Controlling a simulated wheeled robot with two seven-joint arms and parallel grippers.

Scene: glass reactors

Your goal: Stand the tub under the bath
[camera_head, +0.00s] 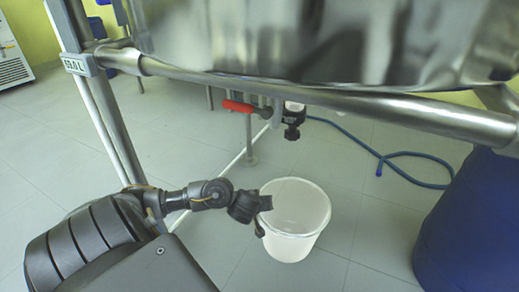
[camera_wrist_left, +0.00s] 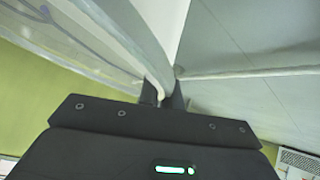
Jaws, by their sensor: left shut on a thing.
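The tub is a white round bucket (camera_head: 292,246), upright, open at the top and apparently empty, in the lower middle of the head view. My left gripper (camera_head: 262,225) is at its left rim and is shut on that rim. In the left wrist view the fingers (camera_wrist_left: 166,98) pinch the pale rim of the tub (camera_wrist_left: 125,38). I cannot tell whether the tub's base touches the floor. The bath is the shiny metal vessel (camera_head: 330,40) across the top. Its black outlet valve (camera_head: 292,125) hangs above and behind the tub in the picture. My right gripper is not in view.
A metal frame rail (camera_head: 330,97) runs below the bath, with a post (camera_head: 112,120) at left. A red valve lever (camera_head: 240,106) juts left. A blue hose (camera_head: 410,158) lies on the floor. A blue drum (camera_head: 470,230) stands at right. The tiled floor around the tub is clear.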

